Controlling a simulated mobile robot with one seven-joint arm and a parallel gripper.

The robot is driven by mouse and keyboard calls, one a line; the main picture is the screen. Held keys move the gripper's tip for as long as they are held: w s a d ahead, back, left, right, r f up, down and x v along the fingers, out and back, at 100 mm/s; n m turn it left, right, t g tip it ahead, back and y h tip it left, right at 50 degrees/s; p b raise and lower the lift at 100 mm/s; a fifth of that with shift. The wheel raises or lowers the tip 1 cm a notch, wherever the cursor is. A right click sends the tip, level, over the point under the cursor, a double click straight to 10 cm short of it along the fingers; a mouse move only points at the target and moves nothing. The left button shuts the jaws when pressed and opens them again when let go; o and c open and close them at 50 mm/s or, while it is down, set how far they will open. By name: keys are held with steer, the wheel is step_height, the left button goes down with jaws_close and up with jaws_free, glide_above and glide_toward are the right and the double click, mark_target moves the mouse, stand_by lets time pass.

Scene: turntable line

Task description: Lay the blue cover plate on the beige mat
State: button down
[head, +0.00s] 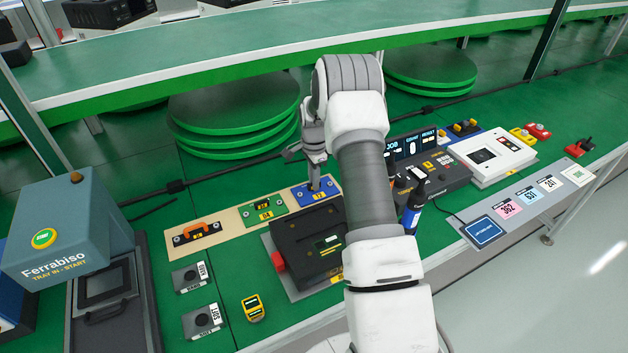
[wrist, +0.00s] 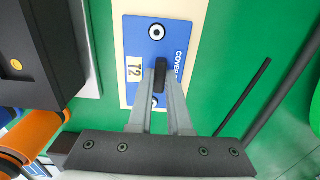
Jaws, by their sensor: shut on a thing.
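The blue cover plate (head: 325,187) is at the right end of the long beige mat (head: 228,222) in the head view. In the wrist view the blue plate (wrist: 142,36) carries a T2 label and a black grip, with beige mat (wrist: 192,12) showing around it. The plate looks flat and within the mat's edges; I cannot tell whether a small gap lies beneath it. My gripper (head: 316,186) points down over the plate. In the wrist view my gripper (wrist: 161,78) is shut on the plate's black grip. The fingers hide part of the plate.
On the mat, a green plate (head: 263,209) and an orange-handled dark piece (head: 196,234) sit left of the blue plate. A black device (head: 308,243) stands just in front of the mat. Round green turntables (head: 233,110) lie behind.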

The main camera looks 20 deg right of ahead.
steer(key=shift+f, duration=0.2)
steer(key=c, duration=0.8)
jaws_free()
steer(key=shift+r, duration=0.1)
steer(key=shift+c, duration=0.2)
steer(key=shift+r, duration=0.1)
